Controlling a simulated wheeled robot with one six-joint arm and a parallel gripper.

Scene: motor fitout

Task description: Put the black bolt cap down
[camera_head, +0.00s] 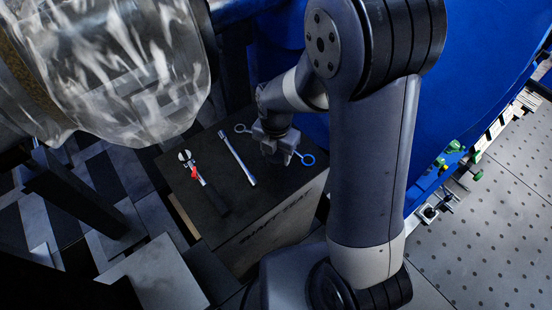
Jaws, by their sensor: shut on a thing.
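My gripper (277,157) points down over the right part of a dark box top, close above it or at it. It is shut on a small dark thing, taken as the black bolt cap, which I cannot tell apart from the dark fingers. A blue-ended ring spanner (308,160) shows on both sides of the gripper; its middle is hidden behind the gripper. I cannot tell whether the gripper touches the spanner.
The dark box (262,205) carries a silver wrench (238,159) left of the gripper and a red-and-black adjustable wrench (203,184) further left. A clear-wrapped cylinder (110,65) hangs at upper left. A large blue body (460,80) stands at right.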

